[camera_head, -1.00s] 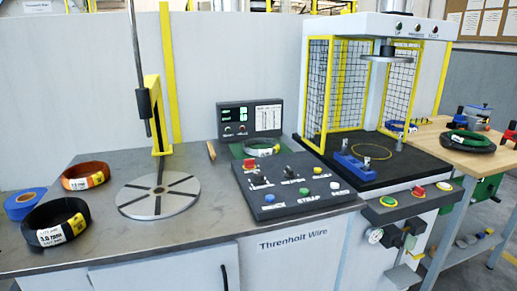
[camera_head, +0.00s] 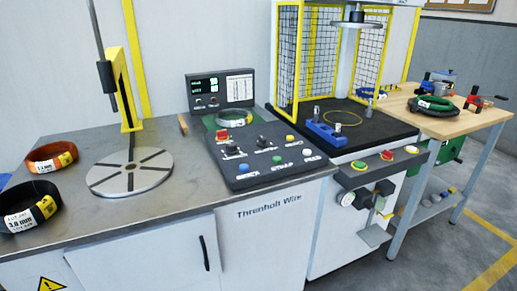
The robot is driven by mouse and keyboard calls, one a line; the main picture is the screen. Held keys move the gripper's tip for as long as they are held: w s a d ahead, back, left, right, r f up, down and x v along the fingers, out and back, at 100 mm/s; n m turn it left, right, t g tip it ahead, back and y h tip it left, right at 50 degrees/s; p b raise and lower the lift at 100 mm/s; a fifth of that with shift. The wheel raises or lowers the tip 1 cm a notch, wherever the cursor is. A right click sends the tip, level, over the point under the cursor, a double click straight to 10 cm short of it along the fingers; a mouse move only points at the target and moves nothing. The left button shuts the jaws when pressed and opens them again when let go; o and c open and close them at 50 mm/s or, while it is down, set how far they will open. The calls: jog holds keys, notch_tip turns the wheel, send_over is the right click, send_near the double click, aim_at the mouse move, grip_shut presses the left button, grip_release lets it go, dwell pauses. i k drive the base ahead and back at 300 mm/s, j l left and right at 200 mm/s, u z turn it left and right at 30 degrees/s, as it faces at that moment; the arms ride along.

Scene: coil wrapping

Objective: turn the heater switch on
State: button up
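A dark sloped control panel (camera_head: 262,182) stands on the grey bench. It carries a black switch (camera_head: 232,151) at the left and a black knob (camera_head: 263,142) near the middle. A yellow button (camera_head: 290,138) is at the upper right. A blue button (camera_head: 244,167), a green button (camera_head: 276,160) and a white button (camera_head: 308,153) line the front. The small labels are too blurred to tell surely which control is the heater switch or how it is set. My gripper is not in view.
A display box (camera_head: 220,90) stands behind the panel. A turntable (camera_head: 110,182) and wire coils (camera_head: 52,157) are to the left. A caged press (camera_head: 340,60) stands right of the panel, with a wooden table (camera_head: 450,115) beyond. Floor at the lower right is clear.

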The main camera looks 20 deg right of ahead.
aim_at(262, 143)
jog(key=i+l+z, duration=0.15)
jog(key=z, duration=0.25)
jog(key=i+l+z, duration=0.1)
jog(key=i+z, duration=0.35)
jog(key=z, duration=0.3)
